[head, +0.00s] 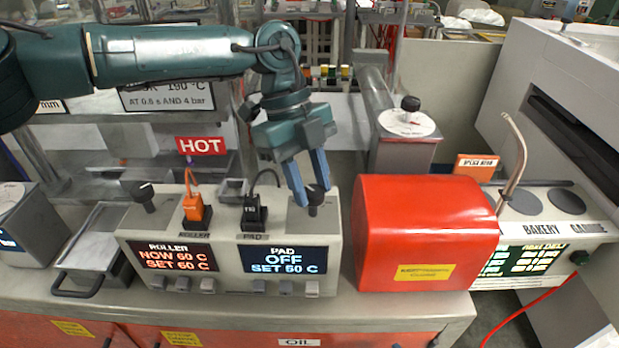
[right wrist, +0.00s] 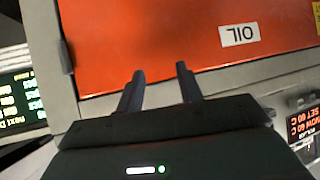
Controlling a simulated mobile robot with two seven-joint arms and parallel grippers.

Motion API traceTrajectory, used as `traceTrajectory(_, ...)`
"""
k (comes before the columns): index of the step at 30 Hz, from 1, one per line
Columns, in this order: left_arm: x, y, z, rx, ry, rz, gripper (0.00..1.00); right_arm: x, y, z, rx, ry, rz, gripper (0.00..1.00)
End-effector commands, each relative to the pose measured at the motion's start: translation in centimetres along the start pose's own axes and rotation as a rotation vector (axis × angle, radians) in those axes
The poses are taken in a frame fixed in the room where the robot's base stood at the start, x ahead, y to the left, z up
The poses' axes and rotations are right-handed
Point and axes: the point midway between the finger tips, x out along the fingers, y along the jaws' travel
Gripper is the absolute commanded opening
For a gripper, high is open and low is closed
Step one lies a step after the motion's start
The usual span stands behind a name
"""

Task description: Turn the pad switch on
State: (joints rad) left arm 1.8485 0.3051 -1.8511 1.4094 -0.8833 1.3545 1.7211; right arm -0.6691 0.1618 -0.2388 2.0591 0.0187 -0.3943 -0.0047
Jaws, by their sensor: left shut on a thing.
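The control box (head: 225,286) stands on the bench. Its PAD display (head: 286,260) reads OFF, SET 60 C. The pad switch (head: 317,199), a dark knob, stands on top at the box's right end. My left gripper (head: 306,194) reaches down from above and is shut on this knob, its fingers partly hiding it. My right gripper (right wrist: 160,80) shows in the right wrist view, its two fingers apart with nothing between them, in front of an orange panel (right wrist: 190,35) labelled OIL. The right gripper is out of the head view.
An orange plug (head: 197,208) and a black plug (head: 254,213) with cables stand left of the pad switch. A matching roller knob (head: 145,196) is at the left end. A red cover (head: 425,220) stands close on the right. A HOT sign (head: 201,146) is behind.

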Motion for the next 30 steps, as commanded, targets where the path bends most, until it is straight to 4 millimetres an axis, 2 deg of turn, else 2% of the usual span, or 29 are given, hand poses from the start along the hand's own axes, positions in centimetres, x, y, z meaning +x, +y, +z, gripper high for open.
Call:
traceTrajectory(8,-0.05,-0.20,-0.13,0.157,0.003,0.066,0.09,-0.20,-0.01,0.40,0.003,-0.019,0.002,0.36)
traceTrajectory(30,0.12,-0.66,-0.32,0.803,0.000,0.333,0.09,-0.02,0.59,-0.11,0.005,-0.016,0.016,0.36)
